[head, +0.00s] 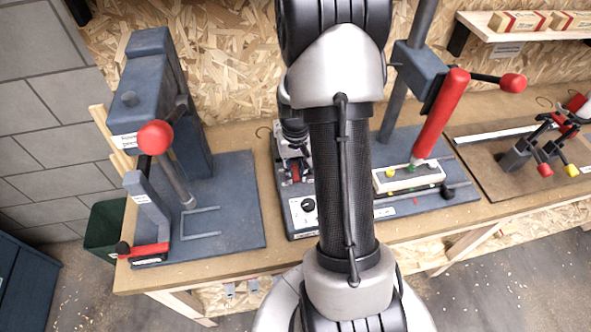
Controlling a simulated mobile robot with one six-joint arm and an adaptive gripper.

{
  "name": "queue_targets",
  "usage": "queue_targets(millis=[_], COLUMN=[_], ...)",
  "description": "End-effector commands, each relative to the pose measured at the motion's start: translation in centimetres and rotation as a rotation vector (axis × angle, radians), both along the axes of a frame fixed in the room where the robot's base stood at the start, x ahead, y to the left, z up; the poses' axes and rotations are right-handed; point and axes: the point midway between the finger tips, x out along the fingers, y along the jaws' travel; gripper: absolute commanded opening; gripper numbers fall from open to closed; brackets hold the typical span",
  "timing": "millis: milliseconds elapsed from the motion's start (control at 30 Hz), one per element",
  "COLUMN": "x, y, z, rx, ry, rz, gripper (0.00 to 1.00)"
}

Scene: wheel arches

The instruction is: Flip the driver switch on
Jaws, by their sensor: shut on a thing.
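The red driver (441,112) hangs tilted on a stand at the right, its tip over a pale block (409,178) with coloured spots. A grey control box (303,213) with a round black knob (308,205) sits at the front left of the driver's base. My gripper (293,168) is partly hidden behind my arm, just behind this box, pointing down. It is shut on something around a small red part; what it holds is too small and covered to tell. I cannot make out the driver switch or its position.
A blue-grey press (150,95) with a red ball handle (155,137) stands at the left on its own plate (235,215). A fixture board with red clamps (545,155) lies at the right. A shelf (530,34) holds boxes. A green bin (104,230) stands left of the bench.

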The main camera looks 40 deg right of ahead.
Motion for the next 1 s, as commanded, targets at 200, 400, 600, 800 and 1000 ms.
queue_targets(millis=[200,400,600,800,1000], x=[0.01,0.18,0.33,0.34,0.32], y=[-0.01,-0.10,-0.19,-0.20,-0.20], z=[0.01,0.27,0.21,0.10,0.10], rx=[0.000,0.026,0.057,0.057,0.057], ry=[0.000,0.042,0.093,0.093,0.093], rz=[0.000,0.000,-0.001,-0.001,-0.001], gripper=[0.00,0.00,0.00,0.00,0.29])
